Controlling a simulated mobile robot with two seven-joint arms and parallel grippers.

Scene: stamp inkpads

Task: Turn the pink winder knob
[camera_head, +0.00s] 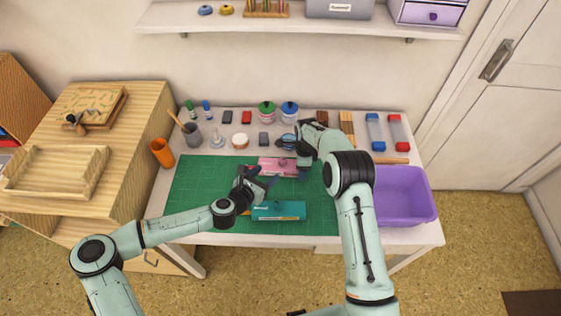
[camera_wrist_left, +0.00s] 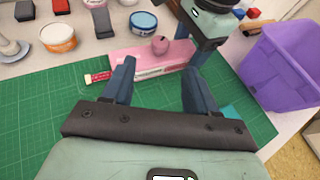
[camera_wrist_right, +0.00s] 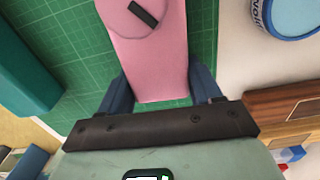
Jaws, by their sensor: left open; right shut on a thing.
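The pink inkpad box (camera_head: 270,161) lies on the green mat (camera_head: 195,190). Its round pink winder knob (camera_wrist_left: 160,45) stands on top in the left wrist view; the knob with a dark bar (camera_wrist_right: 143,12) also shows at the top edge of the right wrist view. My right gripper (camera_head: 304,166) is shut on the box's right end, its fingers on the two long sides. My left gripper (camera_head: 263,177) is open and empty, just in front of the box. In the left wrist view its fingers (camera_wrist_left: 158,70) point toward the knob, apart from it.
A teal box (camera_head: 278,211) lies on the mat's front part, close to my left gripper. A purple bin (camera_head: 405,195) stands at the right. Jars, a grey cup (camera_head: 192,135) and small blocks line the table's back. The mat's left part is clear.

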